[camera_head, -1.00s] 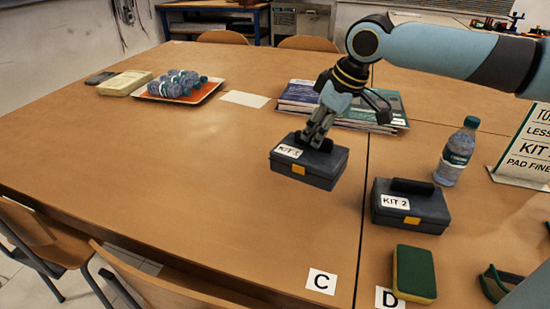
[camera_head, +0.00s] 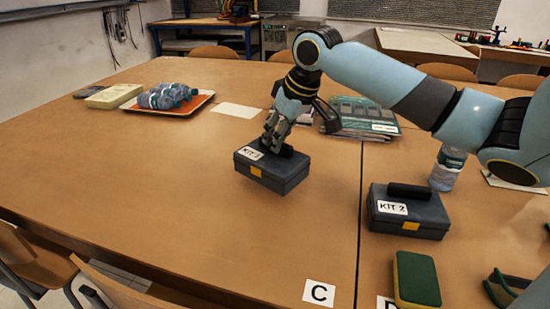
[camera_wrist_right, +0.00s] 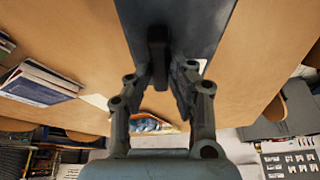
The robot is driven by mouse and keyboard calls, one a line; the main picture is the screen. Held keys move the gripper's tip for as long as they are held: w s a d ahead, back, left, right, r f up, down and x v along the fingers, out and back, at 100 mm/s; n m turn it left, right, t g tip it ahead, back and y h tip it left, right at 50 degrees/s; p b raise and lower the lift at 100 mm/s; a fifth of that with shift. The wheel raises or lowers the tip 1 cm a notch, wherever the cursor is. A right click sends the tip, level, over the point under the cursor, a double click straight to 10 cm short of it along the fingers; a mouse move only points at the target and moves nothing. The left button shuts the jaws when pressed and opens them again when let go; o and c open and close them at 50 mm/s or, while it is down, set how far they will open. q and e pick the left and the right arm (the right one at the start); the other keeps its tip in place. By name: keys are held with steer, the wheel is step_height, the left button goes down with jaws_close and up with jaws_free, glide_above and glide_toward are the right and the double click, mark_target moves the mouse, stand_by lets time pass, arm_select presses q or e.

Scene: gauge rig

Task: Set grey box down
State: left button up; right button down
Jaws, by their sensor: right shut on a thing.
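The grey box (camera_head: 272,172) with a KIT label and a yellow latch is over the middle of the table, in the head view. My right gripper (camera_head: 276,143) is shut on its dark top handle. The box is roughly level and looks slightly above the wood, but I cannot tell the gap for sure. In the right wrist view, the fingers (camera_wrist_right: 158,80) close around the handle (camera_wrist_right: 158,50), with the grey lid (camera_wrist_right: 195,25) beyond. A second grey box (camera_head: 408,212), labelled KIT 2, stands to the right. My left gripper is not in view.
The table (camera_head: 170,190) is clear left and in front of the held box. Magazines (camera_head: 360,117) lie behind it. An orange tray (camera_head: 190,107) of bottles is back left. Card C (camera_head: 319,293), a green-yellow sponge (camera_head: 416,279) and a bottle (camera_head: 447,168) are to the right.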

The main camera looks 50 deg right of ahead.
steer(key=shift+w+a+f, duration=0.2)
steer(key=shift+a+f, duration=0.1)
steer(key=shift+a, duration=0.05)
step_height(320, 180, down, 4)
steer(key=shift+r+b, duration=0.1)
steer(key=shift+b, duration=0.3)
steer(key=c, duration=1.2)
jaws_free()
steer(key=p+v, duration=0.3)
steer(key=v, duration=0.9)
